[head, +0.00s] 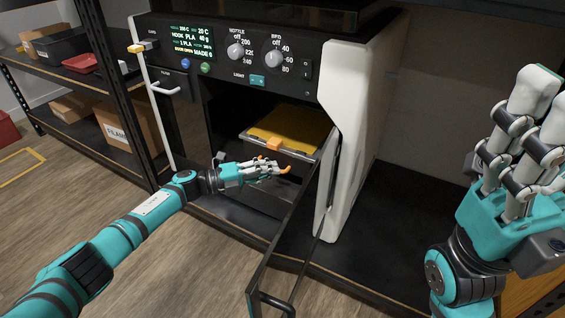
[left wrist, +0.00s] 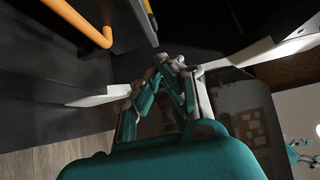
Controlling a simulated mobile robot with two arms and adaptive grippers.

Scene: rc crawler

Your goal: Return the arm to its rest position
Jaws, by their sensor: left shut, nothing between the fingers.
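My left gripper (head: 284,171) is in front of the printer's open chamber, below and in front of the yellow plate. In the left wrist view its fingers (left wrist: 172,62) meet at the tips with nothing between them. Small orange bits show by its fingertips in the head view; I cannot tell what they are. My left arm stretches in from the lower left. My right gripper (head: 545,85) is raised at the right edge, fingers upward and partly cut off; I cannot tell how far apart they are.
The printer (head: 362,110) stands on a dark shelf, its door (head: 292,235) swung open toward me, just right of my left gripper. A yellow plate (head: 285,128) with an orange tab sits inside. Floor at lower left is clear.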

